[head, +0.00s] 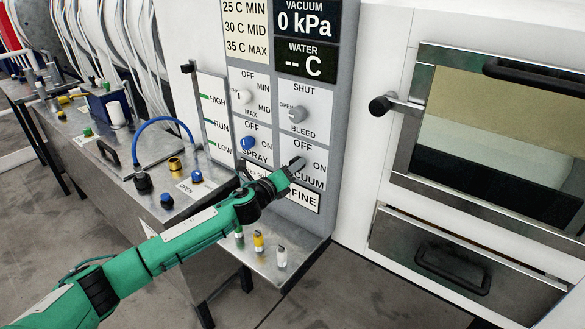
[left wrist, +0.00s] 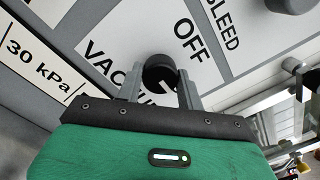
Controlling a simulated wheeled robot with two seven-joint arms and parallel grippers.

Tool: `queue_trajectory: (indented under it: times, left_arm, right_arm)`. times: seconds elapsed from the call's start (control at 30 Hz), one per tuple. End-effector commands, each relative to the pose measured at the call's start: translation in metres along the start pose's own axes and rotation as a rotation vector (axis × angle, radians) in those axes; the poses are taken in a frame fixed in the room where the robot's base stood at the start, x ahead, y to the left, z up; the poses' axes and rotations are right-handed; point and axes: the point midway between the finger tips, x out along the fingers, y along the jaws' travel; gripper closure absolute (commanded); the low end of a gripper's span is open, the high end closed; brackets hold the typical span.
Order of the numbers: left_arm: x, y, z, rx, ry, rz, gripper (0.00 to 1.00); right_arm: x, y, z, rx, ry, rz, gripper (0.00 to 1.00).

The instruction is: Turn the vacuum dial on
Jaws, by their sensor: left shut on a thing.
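The vacuum dial (left wrist: 158,68) is a round black knob on the grey control panel, below the bleed knob. In the left wrist view it sits between the two grey fingers of my left gripper (left wrist: 160,88), which is shut on it. In the head view my left gripper (head: 294,167) reaches the vacuum label from the lower left and hides most of the dial. The words OFF and ON show beside it; I cannot tell where its pointer stands. The vacuum display (head: 304,22) reads 0 kPa. My right gripper is not in view.
A grey bleed knob (head: 296,113), a white knob (head: 242,97) and a blue spray knob (head: 248,144) are close by on the panel. A small ledge with several small fittings (head: 281,257) juts out below. A glass-fronted door handle (head: 380,104) stands right.

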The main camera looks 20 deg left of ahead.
Motion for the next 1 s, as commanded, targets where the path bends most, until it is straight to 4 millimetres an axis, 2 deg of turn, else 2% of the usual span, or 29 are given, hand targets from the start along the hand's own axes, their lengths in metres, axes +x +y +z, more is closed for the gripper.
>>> queue_trajectory:
  times: [0.23,0.27,0.37,0.73,0.87,1.0]
  left_arm:
    - [0.0,0.001,-0.002,0.001,0.003,0.001,0.85]
    - [0.0,0.001,-0.002,0.001,0.003,0.001,0.59]
    - [0.0,0.001,-0.002,0.001,0.002,0.001,0.41]
    - [-0.004,0.001,-0.001,0.0,0.001,0.001,0.41]
    - [-0.019,0.002,-0.002,0.001,0.001,0.0,0.41]
    - [-0.046,0.004,-0.003,0.001,0.003,0.002,0.41]
  right_arm:
    - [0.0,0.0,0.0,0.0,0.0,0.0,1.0]
    - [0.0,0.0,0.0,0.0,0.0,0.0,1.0]
    - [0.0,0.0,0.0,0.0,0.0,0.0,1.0]
    - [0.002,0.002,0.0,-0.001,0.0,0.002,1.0]
    - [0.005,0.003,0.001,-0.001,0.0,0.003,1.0]
    - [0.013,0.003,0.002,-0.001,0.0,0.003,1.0]
